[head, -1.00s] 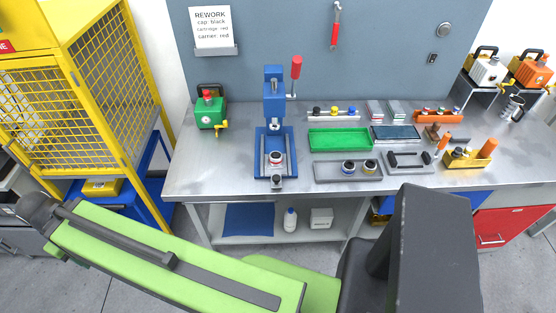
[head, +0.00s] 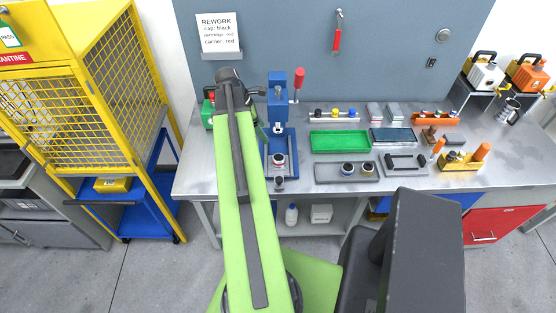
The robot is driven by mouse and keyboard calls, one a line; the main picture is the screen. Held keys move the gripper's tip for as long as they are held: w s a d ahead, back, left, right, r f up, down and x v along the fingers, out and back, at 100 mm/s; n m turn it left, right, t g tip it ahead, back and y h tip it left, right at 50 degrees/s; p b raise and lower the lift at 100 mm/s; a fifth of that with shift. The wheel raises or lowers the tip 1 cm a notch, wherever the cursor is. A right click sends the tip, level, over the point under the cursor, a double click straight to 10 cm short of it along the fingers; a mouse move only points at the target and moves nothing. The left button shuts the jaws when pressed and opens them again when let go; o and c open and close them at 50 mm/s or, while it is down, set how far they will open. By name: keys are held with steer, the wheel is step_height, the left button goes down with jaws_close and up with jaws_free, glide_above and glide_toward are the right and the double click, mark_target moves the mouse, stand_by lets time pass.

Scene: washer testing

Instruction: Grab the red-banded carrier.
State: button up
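The red-banded carrier (head: 279,160) is a small round cup with a dark top and a red and white side. It sits upright on the base of the blue press (head: 278,105). My green arm reaches up across the picture just left of the press. Its dark end joint is in front of the green device (head: 207,115) at the back left. Nothing is seen touching the carrier.
A grey tray (head: 330,174) right of the press holds two other carriers. An empty green tray (head: 340,141) lies behind it. Orange and yellow fixtures stand farther right. A yellow cage (head: 105,110) stands left of the bench. The press column and red-handled lever rise beside the carrier.

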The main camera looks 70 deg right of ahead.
steer(key=b, duration=1.1)
glide_above(279, 157)
steer(key=w+a, duration=0.1)
steer(key=w, duration=0.1)
step_height(279, 157, down, 11)
steer(key=shift+w+a, duration=0.1)
steer(key=shift+w, duration=0.05)
steer(key=shift+s+f, duration=0.2)
steer(key=shift+f, duration=0.1)
steer(key=shift+r, duration=0.1)
steer(key=b+x, duration=0.5)
steer(key=shift+f, duration=0.2)
steer(key=shift+r, duration=0.2)
jaws_close()
